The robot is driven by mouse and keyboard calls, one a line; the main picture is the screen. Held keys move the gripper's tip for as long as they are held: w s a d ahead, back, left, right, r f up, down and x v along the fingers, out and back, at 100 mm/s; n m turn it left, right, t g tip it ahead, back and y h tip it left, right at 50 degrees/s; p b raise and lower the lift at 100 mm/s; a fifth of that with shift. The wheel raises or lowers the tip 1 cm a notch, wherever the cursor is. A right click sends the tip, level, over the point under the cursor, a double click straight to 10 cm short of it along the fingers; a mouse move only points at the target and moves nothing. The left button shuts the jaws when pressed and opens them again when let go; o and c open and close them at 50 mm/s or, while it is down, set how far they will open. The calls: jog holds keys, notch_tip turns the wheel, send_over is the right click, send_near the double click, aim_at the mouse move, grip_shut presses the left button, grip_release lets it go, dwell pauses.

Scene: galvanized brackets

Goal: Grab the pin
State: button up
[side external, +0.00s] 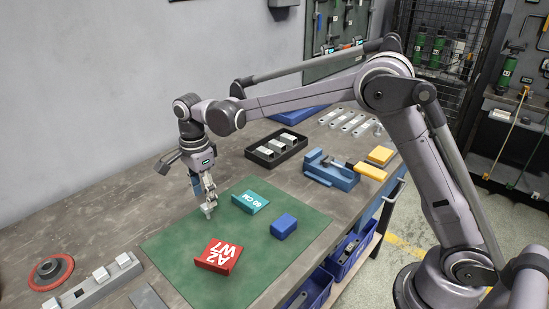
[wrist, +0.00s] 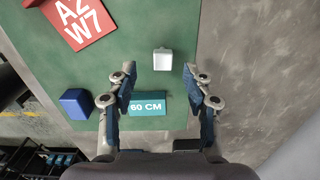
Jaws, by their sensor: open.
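A small pale grey-white block (wrist: 162,60), the only candidate I see for the pin, sits on the green mat (side external: 170,245). My gripper (wrist: 160,75) is open, with its two fingers apart and nothing between them that I can see held. In the wrist view the block lies just beyond the fingertips, roughly centred between them. In the side view my gripper (side external: 207,203) points down over the mat's back left part, and a pale piece shows right at its tips. I cannot tell whether they touch.
On the mat are a red A2 W7 piece (side external: 218,257), a teal 60 CM piece (side external: 250,202) and a blue block (side external: 284,226). A black tray (side external: 259,157), a blue vise (side external: 325,174) and yellow blocks (side external: 380,155) stand behind. A grey rail (side external: 95,288) lies front left.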

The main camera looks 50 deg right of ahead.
aim_at(208, 212)
jog(key=shift+w+d+f, duration=0.1)
jog(key=shift+f, duration=1.35)
jog(key=shift+w+d+f, duration=0.1)
jog(key=shift+f, duration=1.3)
grip_shut()
